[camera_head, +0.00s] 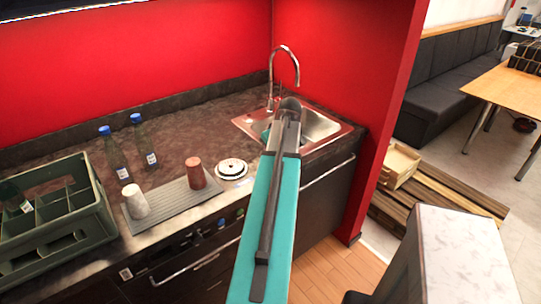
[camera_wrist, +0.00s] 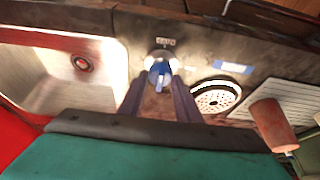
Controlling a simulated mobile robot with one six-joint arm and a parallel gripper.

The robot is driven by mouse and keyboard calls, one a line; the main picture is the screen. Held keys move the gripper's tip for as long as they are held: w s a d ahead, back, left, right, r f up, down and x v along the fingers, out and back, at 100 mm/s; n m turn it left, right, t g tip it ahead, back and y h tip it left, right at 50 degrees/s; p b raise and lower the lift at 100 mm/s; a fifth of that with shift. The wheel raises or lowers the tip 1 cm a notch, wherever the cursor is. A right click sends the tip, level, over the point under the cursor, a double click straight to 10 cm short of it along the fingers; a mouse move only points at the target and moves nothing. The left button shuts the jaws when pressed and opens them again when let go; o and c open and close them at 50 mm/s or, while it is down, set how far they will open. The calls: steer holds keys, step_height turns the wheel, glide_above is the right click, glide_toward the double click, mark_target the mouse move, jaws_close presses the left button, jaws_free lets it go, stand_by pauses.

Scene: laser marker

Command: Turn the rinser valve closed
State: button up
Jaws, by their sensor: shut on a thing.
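The rinser valve (camera_wrist: 161,70) has a blue handle on a pale round base and shows in the wrist view on the counter. My gripper (camera_wrist: 160,82) has one dark finger on each side of the handle and is shut on it. The handle points roughly along the fingers; its exact angle is hard to tell. The rinser (camera_wrist: 214,97), a round perforated disc, lies just right of the valve in the wrist view. The rinser also shows in the head view (camera_head: 231,169), left of my teal arm. My arm hides the valve and the fingertips there.
The sink (camera_head: 318,124) with its tall tap (camera_head: 272,75) lies behind my arm. A ribbed mat (camera_head: 165,207) bears a white cup (camera_head: 135,201) and a brown cup (camera_head: 195,173). Two bottles (camera_head: 115,155) (camera_head: 144,143) and a green crate (camera_head: 98,207) stand left.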

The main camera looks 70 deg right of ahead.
steer(key=o, duration=1)
steer(key=shift+r, duration=0.1)
steer(key=shift+b+v, duration=1.35)
steer(key=shift+v, duration=5.45)
steer(key=shift+s, duration=0.1)
steer(key=shift+s, duration=0.1)
